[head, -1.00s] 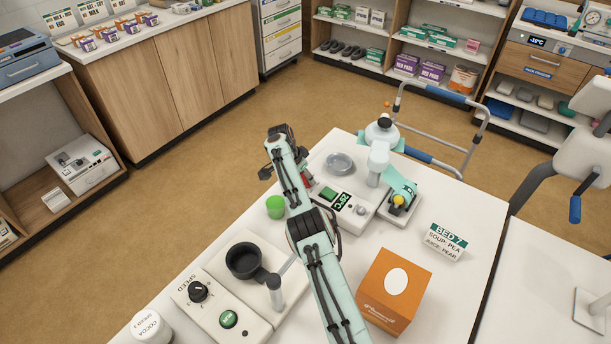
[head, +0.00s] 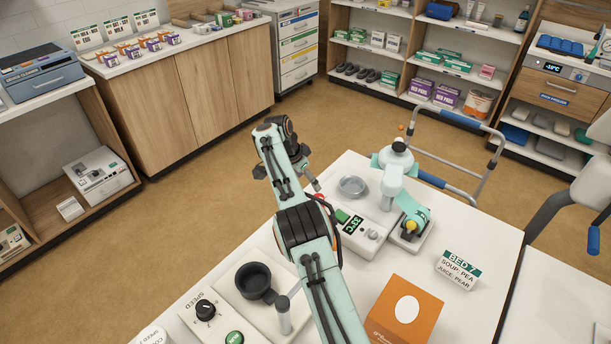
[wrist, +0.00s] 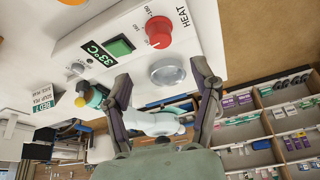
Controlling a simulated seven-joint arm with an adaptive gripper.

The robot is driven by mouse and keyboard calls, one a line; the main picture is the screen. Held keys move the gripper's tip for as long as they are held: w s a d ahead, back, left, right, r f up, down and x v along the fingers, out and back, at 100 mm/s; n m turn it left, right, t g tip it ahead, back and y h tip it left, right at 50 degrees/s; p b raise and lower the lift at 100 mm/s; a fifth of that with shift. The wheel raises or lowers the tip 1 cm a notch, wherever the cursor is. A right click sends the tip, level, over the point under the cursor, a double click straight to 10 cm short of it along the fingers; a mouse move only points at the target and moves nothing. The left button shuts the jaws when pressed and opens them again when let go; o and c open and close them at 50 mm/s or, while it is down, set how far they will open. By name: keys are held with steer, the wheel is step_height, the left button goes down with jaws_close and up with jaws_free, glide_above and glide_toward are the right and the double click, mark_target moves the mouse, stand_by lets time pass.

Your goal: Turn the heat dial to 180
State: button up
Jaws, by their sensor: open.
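The red heat dial (wrist: 159,31) is on a white unit in the wrist view, beside the word HEAT and the marks 160 and 180. Its exact setting is hard to read. The unit's display (wrist: 89,52) reads 33°C, and it also shows in the head view (head: 353,225). A green button (wrist: 120,46) sits between display and dial. My gripper (wrist: 161,72) is open and empty, its fingers spread over a round silver plate (wrist: 167,72), apart from the dial. In the head view my gripper (head: 308,175) hangs by the unit's far left end, where a bit of red shows.
A white dispenser-like device with a teal part (head: 412,215) stands right of the unit. An orange box (head: 405,312), a BED 7 card (head: 459,268) and a speed-knob machine with a dark cup (head: 255,281) share the table. The floor (head: 210,200) to the left is clear.

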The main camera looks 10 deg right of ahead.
steer(key=shift+v, duration=0.85)
